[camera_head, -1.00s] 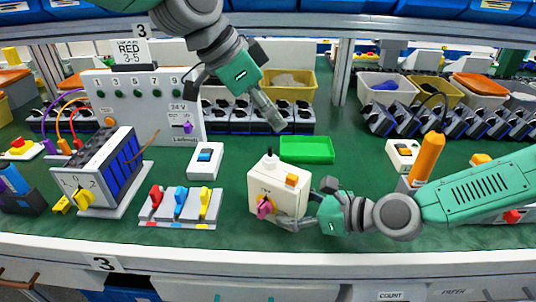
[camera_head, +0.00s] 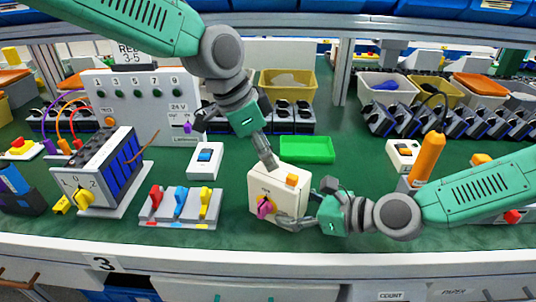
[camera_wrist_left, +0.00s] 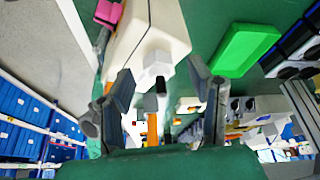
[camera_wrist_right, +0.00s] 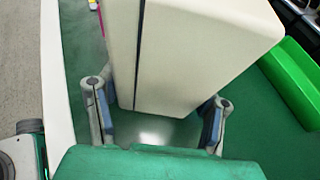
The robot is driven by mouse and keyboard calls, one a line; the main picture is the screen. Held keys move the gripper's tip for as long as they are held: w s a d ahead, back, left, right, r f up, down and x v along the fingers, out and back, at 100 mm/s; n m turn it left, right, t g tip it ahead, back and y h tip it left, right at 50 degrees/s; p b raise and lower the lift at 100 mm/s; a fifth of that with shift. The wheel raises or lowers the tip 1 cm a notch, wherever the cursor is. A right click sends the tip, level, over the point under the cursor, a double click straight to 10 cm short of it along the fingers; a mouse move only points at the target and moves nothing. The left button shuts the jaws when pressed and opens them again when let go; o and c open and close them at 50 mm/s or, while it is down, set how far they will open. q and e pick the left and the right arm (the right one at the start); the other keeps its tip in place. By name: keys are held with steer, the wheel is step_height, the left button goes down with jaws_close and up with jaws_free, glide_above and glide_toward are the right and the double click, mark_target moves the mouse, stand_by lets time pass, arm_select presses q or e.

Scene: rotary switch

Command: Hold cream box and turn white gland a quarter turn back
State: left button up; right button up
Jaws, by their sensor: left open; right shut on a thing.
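The white gland (camera_wrist_left: 156,66) sticks out of the box's top, seen in the left wrist view with a dark tip. In the head view my left gripper hides it. My left gripper (camera_wrist_left: 160,90) is open, its fingers on either side of the gland, with visible gaps.
A green tray (camera_head: 307,149) lies just behind the box. A white switch block (camera_head: 205,160) and a panel with red, blue and yellow levers (camera_head: 181,205) stand to the left.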

arm_select(q)
steer(key=shift+w+d+f, duration=0.1)
steer(key=shift+d+f, duration=0.15)
steer(key=shift+f, duration=0.3)
jaws_close()
steer(key=shift+n, duration=0.4)
steer(key=n+t, duration=0.1)
steer(key=n, duration=0.2)
steer(key=shift+t+y, duration=0.3)
steer(key=shift+y, duration=0.1)
steer(key=shift+s+d+n+t+y, duration=0.1)
steer(key=shift+n+t+y, duration=0.2)
steer(key=shift+n, duration=0.95)
steer(key=shift+s+d+n+t+y, duration=0.1)
steer(key=shift+n+t+y, duration=0.15)
steer(key=shift+n, duration=1)
